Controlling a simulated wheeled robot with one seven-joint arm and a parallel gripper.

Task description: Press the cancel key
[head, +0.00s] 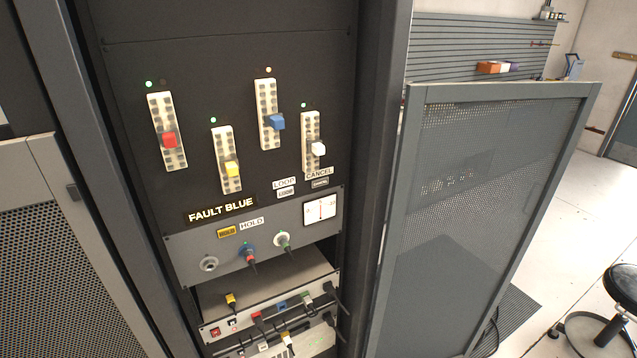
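The cancel key (320,183) is a small dark grey key on the black rack panel, right below the label CANCEL (319,172). It sits under the slider strip with the white knob (318,148) and above the white dial meter (320,210). To its left are a white LOOP label (284,183) and a light key (286,193). Lower left are a yellow key (227,232) and a HOLD label (251,224). Whether the cancel key is pressed in cannot be told. My gripper is not in view.
Slider strips with red (169,139), yellow (232,169) and blue (275,121) knobs are above. Plugged cables (284,244) stick out below. An open mesh door (470,200) stands right of the rack; a stool (622,285) is beyond.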

